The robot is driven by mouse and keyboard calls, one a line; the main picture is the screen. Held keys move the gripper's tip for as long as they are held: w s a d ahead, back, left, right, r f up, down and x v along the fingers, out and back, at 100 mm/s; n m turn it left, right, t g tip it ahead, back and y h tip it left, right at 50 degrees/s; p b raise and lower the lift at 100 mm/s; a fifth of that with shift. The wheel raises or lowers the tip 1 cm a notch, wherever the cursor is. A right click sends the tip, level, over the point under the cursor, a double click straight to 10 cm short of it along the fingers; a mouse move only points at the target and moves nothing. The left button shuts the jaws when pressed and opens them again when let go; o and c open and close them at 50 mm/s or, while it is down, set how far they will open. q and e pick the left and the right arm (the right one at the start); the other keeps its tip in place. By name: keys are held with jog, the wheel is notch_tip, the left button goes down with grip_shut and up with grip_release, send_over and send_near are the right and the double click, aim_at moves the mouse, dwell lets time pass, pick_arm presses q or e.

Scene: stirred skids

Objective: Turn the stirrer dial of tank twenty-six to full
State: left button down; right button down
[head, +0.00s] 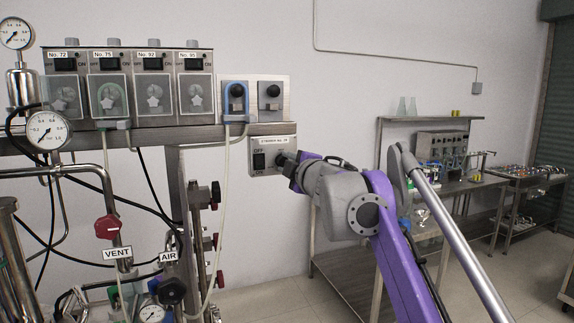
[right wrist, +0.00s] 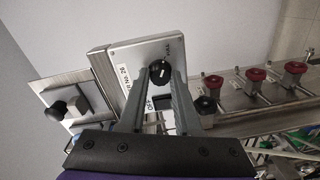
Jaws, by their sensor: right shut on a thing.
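The stirrer box (head: 259,142) is a pale grey panel on the end of the steel rail. Its label seems to read No. 26 in the right wrist view (right wrist: 124,62). It carries a black OFF/ON switch (head: 259,162) and a black round dial (right wrist: 161,72) with a white mark. My right gripper (head: 285,159) is shut on the dial, one finger on each side of it in the right wrist view (right wrist: 162,80). In the head view the gripper mostly hides the dial. The exact dial setting cannot be read. My left gripper is not in view.
A plate with two black knobs (head: 270,89) sits above the box. Boxes with covered dials (head: 152,95) line the rail to the left. Red-handled valves (right wrist: 295,67) run alongside in the right wrist view. A pale hose (head: 226,190) hangs left of the box. Steel tables (head: 470,185) stand at right.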

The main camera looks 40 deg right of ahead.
jog(key=shift+m, duration=0.4)
jog(key=c, duration=0.6)
grip_release()
jog(key=b+v, duration=0.1)
jog(key=v, duration=0.9)
jog(key=shift+s, duration=0.45)
